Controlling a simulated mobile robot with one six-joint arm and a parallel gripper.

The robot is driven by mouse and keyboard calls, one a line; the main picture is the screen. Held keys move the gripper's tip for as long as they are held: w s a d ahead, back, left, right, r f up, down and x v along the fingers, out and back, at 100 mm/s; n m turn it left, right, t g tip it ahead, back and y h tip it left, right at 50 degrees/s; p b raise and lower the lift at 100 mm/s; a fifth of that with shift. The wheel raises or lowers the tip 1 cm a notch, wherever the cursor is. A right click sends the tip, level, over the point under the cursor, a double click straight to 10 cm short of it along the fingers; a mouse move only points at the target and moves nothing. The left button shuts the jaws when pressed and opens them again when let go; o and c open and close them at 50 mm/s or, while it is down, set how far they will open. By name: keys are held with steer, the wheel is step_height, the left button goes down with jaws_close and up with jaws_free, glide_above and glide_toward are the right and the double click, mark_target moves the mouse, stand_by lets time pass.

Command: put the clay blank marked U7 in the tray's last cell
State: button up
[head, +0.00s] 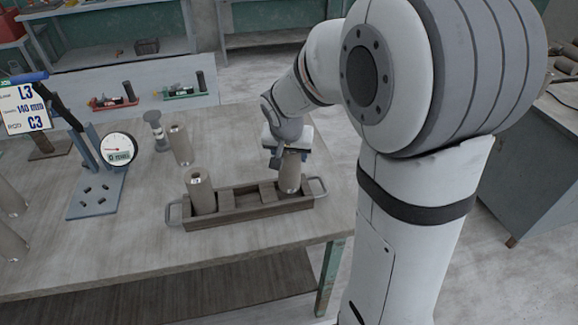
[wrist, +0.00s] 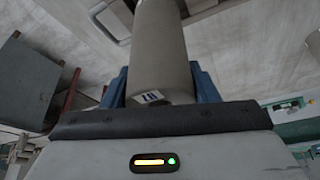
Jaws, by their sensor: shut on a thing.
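My gripper (head: 291,154) is shut on a grey-brown clay cylinder (head: 290,176), the blank, held upright at the right end of the wooden tray (head: 250,212). The blank's lower end is at the tray's right-end cell; I cannot tell whether it rests on the floor of the cell. In the wrist view the blank (wrist: 160,45) stands between the blue fingers, with a small white label whose mark is too blurred to read surely. Another clay cylinder (head: 201,192) with a label stands in the tray's left end. The cells between look empty.
A clay cylinder (head: 181,145) and a grey spool-like stand (head: 157,131) stand behind the tray. A blue gauge stand (head: 97,190) with a dial (head: 118,149) and a sign (head: 25,106) are to the left. More cylinders stand at the left edge. The table front is clear.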

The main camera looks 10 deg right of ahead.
steer(key=shift+s+a+f, duration=0.15)
steer(key=shift+f, duration=1.75)
steer(key=shift+f+b, duration=0.2)
steer(key=shift+b, duration=0.15)
steer(key=o, duration=1.5)
steer(key=shift+o, duration=0.2)
steer(key=shift+r, duration=0.2)
